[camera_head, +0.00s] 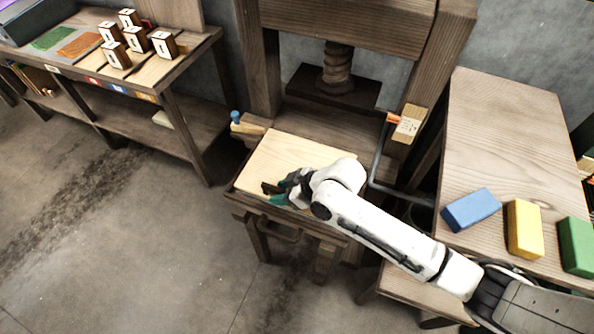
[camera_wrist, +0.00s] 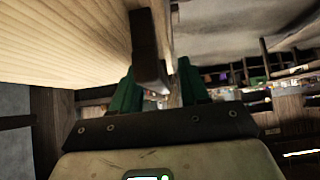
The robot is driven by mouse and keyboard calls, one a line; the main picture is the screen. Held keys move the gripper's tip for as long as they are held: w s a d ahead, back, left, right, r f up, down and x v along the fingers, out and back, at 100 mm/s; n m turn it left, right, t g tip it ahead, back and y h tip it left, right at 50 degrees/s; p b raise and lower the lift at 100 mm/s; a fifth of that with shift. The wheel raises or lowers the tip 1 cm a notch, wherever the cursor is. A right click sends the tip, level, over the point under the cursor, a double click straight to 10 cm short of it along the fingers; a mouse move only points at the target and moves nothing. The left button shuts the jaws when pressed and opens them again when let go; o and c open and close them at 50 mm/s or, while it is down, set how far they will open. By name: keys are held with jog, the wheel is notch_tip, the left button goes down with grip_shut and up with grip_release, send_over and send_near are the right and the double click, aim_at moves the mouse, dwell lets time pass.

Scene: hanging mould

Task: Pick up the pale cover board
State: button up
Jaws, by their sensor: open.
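The pale cover board (camera_head: 290,154) lies flat on the wooden press bed (camera_head: 232,186), below the press screw. It also fills the upper left of the wrist view (camera_wrist: 60,40). My gripper (camera_head: 279,193) is at the board's near edge, with my arm reaching in from the right and covering the board's near right part. In the wrist view my gripper (camera_wrist: 158,88) has its two green fingers apart. A dark bar-like piece (camera_wrist: 149,50) at the board's edge runs between them. Contact with the fingers cannot be told.
The press screw (camera_head: 338,68) and its heavy frame stand behind the board. A right-hand table (camera_head: 510,130) bears blue (camera_head: 470,209), yellow (camera_head: 524,229) and green (camera_head: 577,246) blocks. A left bench (camera_head: 185,62) holds several lettered blocks. The floor at front left is clear.

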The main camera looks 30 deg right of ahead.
grip_shut()
